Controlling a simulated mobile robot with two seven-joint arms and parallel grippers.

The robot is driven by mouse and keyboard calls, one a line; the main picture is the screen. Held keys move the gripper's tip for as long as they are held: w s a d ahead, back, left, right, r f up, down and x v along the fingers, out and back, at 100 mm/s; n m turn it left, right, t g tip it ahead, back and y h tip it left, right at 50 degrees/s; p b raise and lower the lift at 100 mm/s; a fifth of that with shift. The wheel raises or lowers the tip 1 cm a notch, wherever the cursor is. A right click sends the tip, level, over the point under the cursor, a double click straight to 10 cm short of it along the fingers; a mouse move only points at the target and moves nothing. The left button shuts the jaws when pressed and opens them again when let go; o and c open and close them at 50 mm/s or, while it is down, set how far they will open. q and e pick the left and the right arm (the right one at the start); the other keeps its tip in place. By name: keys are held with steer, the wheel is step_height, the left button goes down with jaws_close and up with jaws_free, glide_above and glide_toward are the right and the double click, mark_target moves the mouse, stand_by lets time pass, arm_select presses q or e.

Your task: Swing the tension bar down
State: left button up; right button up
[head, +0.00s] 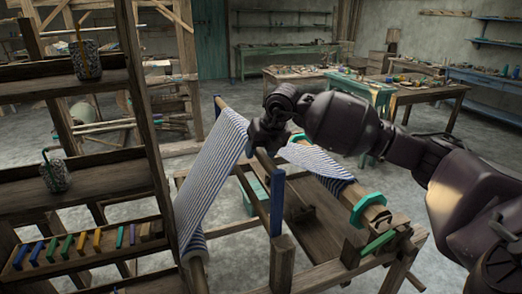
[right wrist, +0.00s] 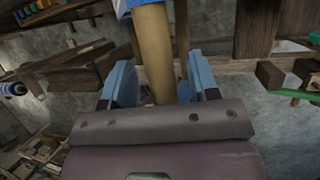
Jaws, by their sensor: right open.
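The tension bar appears to be the round wooden bar (head: 264,163) that the blue-and-white striped cloth (head: 208,170) passes over on the loom. In the right wrist view a tan round bar (right wrist: 155,45) runs up the picture between my two blue fingers, with a bit of cloth at its top. My right gripper (head: 262,138) is at this bar, beside the cloth's upper edge. In the right wrist view my gripper (right wrist: 160,85) is open, with a gap on each side of the bar. The arm and hand hide part of the bar. My left gripper is not in view.
A blue upright (head: 277,203) stands just below the bar. A cloth roller with a green ring (head: 367,208) lies to the right, near the loom frame (head: 318,275). A wooden shelf with pots and coloured pieces (head: 85,175) fills the left. Tables stand behind.

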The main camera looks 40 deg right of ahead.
jaws_close()
steer(key=shift+a, duration=0.1)
